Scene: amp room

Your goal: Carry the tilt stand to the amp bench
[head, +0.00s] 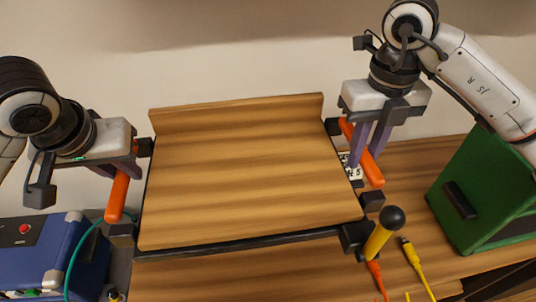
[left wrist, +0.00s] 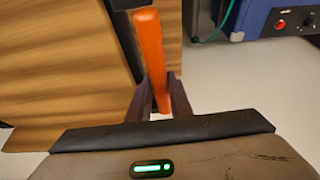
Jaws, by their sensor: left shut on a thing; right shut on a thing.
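The tilt stand (head: 245,185) is a wooden board with a raised back lip, a black frame and an orange handle on each side. It fills the middle of the head view. My left gripper (head: 127,172) is shut on the left orange handle (head: 117,197), which also shows between the fingers in the left wrist view (left wrist: 151,60). My right gripper (head: 364,150) is shut on the right orange handle (head: 372,168). A yellow lever with a black knob (head: 380,235) sticks out at the stand's front right. The wooden amp bench (head: 400,165) shows below and right; contact with it cannot be told.
A green box (head: 485,195) stands on the bench at the right. Orange and yellow cables (head: 415,262) lie near the lever. A blue amp-like case (head: 45,250) with a green cable is at the lower left. A pale wall is behind.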

